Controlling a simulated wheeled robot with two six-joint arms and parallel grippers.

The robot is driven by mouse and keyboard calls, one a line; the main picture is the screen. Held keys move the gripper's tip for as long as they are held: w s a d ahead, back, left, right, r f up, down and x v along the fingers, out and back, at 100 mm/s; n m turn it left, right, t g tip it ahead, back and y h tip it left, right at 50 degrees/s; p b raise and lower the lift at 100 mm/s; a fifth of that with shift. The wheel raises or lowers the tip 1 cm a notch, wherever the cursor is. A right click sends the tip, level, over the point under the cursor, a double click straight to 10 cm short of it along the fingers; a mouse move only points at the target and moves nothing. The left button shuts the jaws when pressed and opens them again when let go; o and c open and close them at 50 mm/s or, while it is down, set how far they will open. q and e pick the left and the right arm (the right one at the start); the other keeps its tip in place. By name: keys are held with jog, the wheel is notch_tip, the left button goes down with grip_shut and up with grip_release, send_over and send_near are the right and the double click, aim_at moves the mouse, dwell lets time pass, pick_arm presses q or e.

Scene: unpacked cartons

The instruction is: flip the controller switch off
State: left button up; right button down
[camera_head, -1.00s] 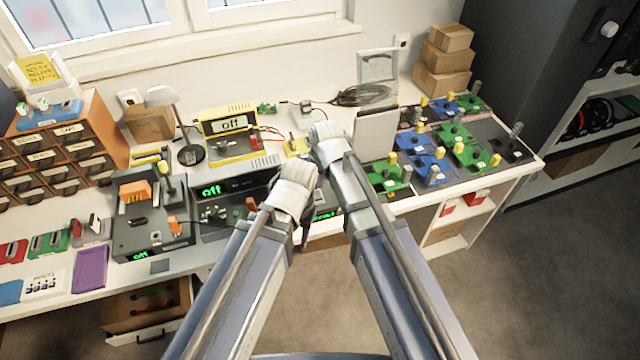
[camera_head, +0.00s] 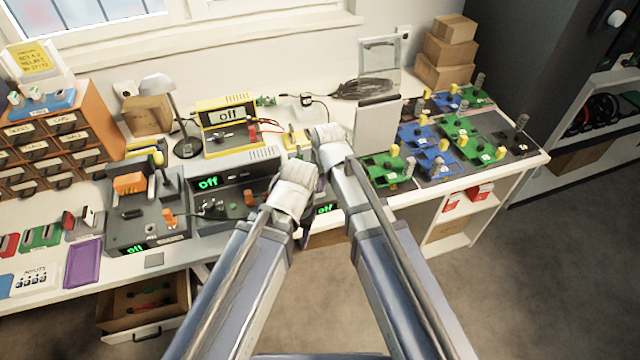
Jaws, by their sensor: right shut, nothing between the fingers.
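A low grey unit with a small green display (camera_head: 325,208) sits at the bench's front, mostly hidden behind my arms. Its display reads "off", and its switch is hidden. My right gripper (camera_head: 305,232) shows only as a dark sliver between my arms near this unit; it is shut and empty. Whether it touches the unit cannot be told. My left gripper is hidden behind my left arm. The grey box left of my arms (camera_head: 235,185) and the dark console (camera_head: 145,215) farther left also show green "off" readings.
A yellow meter (camera_head: 227,125) reading "off" stands behind. An upright grey panel (camera_head: 376,128) and several blue and green boards (camera_head: 435,159) are to the right. Drawers (camera_head: 60,135) and a lamp (camera_head: 160,95) are at left. An open drawer (camera_head: 145,310) juts out below the bench.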

jog(key=shift+w, duration=0.15)
jog(key=shift+w+a+r+p, duration=0.25)
jog(key=shift+w+p, duration=0.05)
jog(key=shift+w, duration=0.3)
jog(key=shift+r, duration=0.1)
jog(key=shift+p+v, duration=0.85)
jog(key=shift+p, duration=0.05)
jog(key=s+p+v, duration=0.2)
jog(key=p+v, duration=0.9)
jog(key=v, duration=0.1)
jog(key=shift+d+f, duration=0.3)
jog(key=shift+d, duration=0.05)
jog(key=shift+w, duration=0.1)
jog(key=s+d+g+h, duration=0.2)
jog(key=s+d+g, duration=0.1)
jog(key=s, duration=1)
jog(key=shift+d+f, duration=0.25)
jog(key=shift+d, duration=0.35)
